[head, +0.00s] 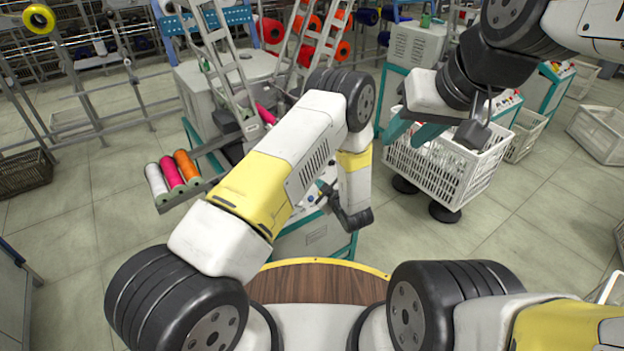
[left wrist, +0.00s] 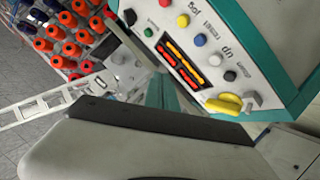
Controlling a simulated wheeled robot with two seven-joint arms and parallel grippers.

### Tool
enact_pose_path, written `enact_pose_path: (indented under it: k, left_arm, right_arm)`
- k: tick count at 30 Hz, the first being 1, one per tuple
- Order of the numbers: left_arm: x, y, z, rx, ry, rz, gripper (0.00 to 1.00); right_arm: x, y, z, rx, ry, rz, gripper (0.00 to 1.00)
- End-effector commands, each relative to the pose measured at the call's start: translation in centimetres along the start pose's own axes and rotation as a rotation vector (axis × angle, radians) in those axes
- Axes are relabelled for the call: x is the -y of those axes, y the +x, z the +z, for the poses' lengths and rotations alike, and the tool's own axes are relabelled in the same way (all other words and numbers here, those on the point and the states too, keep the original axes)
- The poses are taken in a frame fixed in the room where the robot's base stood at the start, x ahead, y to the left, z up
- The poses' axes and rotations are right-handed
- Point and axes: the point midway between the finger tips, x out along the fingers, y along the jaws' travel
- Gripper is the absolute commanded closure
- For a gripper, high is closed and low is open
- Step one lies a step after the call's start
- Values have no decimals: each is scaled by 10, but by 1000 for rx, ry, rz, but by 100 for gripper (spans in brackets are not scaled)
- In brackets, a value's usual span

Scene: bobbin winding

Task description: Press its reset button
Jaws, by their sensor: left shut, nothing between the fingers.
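The machine's control panel (left wrist: 205,50) fills the upper right of the left wrist view, tilted. In the head view my left arm hides most of this panel. My left gripper (head: 350,216) is shut and empty, beside the panel's right side. My right gripper (head: 473,132) is over a white crate, its fingers unclear.
A holder with white, pink and orange spools (head: 172,172) juts out at the left. Ladder-like frames (head: 215,60) rise behind. Open floor lies at the left and lower right.

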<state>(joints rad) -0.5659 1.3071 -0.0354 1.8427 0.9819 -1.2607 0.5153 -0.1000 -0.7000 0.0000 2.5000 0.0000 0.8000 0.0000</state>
Motion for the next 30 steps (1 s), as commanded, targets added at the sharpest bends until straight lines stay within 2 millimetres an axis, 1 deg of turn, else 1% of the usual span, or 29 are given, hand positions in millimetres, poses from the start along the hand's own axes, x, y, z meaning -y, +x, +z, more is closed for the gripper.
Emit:
enact_pose_path:
  k: [5, 15, 19, 24, 30]
  left_arm:
    - [7, 8, 6, 0, 1, -2, 100]
    - [31, 41, 30, 1, 1, -3, 100]
    - [38, 51, 38, 0, 0, -1, 100]
    - [43, 59, 43, 0, 0, 0, 100]
    - [45, 61, 44, 1, 0, -1, 100]
  right_arm:
    - [0, 0, 0, 0, 0, 0, 64]
    - [0, 0, 0, 0, 0, 0, 64]
    - [0, 0, 0, 0, 0, 0, 64]
    - [0, 0, 0, 0, 0, 0, 64]
    - [0, 0, 0, 0, 0, 0, 64]
